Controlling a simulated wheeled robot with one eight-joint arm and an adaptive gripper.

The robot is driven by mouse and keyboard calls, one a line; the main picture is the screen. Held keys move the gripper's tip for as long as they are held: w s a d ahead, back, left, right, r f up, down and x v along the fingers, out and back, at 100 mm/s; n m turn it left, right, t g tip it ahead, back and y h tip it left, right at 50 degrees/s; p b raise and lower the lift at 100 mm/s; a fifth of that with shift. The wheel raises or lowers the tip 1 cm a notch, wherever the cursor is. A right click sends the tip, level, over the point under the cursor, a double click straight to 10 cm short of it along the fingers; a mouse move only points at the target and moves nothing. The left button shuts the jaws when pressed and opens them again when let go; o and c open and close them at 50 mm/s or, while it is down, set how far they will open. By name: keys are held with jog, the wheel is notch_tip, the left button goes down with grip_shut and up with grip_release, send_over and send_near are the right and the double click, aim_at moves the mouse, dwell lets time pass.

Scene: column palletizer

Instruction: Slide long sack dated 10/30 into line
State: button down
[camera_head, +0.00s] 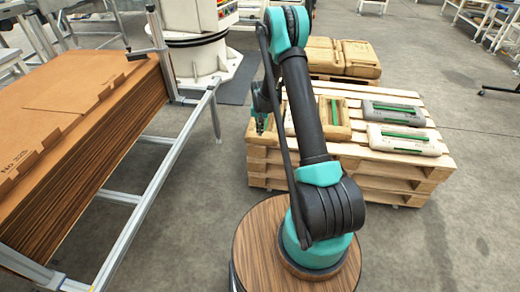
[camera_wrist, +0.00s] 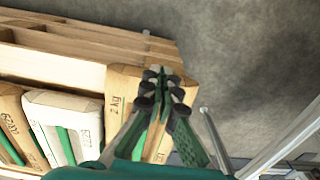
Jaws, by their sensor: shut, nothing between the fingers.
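Several sacks lie on a wooden pallet stack. My gripper (camera_head: 262,124) is shut and empty, at the pallet's left end, over or against a tan sack (camera_head: 254,133). In the wrist view its fingertips (camera_wrist: 164,76) overlap that tan sack (camera_wrist: 121,90), marked "2 kg"; contact cannot be told. Beside it lies a white sack with green bands (camera_wrist: 62,104), partly hidden by my arm in the head view. Then comes a long tan sack with a green stripe (camera_head: 341,118). A grey sack (camera_head: 392,108) and a white sack (camera_head: 404,146) lie further right. No date is readable.
Bare pallet slats (camera_head: 357,146) show between and in front of the sacks. Plump tan sacks (camera_head: 356,58) sit on another pallet behind. A metal-framed stack of cardboard (camera_head: 70,125) stands left.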

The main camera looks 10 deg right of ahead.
aim_at(260, 143)
jog(key=w+f, duration=0.3)
jog(key=f, duration=0.9)
jog(key=shift+w+d+f, duration=0.2)
jog(key=shift+w+d, duration=0.05)
jog(key=shift+d, duration=0.1)
